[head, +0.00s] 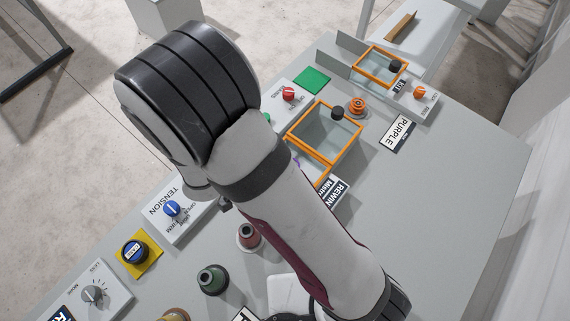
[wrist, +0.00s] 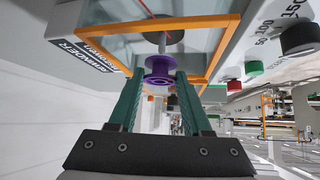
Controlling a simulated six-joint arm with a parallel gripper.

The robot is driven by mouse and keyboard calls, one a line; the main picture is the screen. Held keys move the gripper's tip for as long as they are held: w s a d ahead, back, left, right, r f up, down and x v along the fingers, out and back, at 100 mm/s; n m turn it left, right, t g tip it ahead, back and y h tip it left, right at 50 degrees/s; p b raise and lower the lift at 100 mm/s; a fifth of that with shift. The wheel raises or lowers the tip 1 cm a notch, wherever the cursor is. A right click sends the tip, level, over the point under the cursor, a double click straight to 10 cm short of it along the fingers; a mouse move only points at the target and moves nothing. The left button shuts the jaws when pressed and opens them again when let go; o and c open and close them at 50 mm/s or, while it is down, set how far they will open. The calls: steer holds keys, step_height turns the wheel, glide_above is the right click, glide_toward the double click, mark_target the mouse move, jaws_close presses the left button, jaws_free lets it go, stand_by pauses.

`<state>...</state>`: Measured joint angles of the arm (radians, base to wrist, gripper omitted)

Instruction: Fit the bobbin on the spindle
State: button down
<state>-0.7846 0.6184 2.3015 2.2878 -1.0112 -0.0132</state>
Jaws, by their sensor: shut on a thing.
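My gripper (wrist: 161,80) is shut on a purple bobbin (wrist: 159,67) in the wrist view, with a green finger on each side of it. A thin metal spindle (wrist: 162,42) stands out from a dark disc just beyond the bobbin, inside an orange-framed winder box (wrist: 215,52). The spindle lines up closely with the bobbin's middle in this view. I cannot tell whether its tip is in the bobbin's hole or only behind it. In the head view my arm hides the gripper and most of the bobbin. The winder box shows there too (head: 352,148), partly covered by my arm.
A second orange-framed box (head: 359,66) stands farther back. The bench (head: 440,190) right of my arm is mostly clear.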

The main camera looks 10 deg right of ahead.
steer(key=shift+f, duration=2.1)
steer(key=shift+c, duration=1.3)
jaws_free()
steer(key=v, duration=1.5)
steer(key=shift+a+r, duration=0.25)
steer(key=shift+r, duration=0.05)
steer(key=shift+s, duration=0.1)
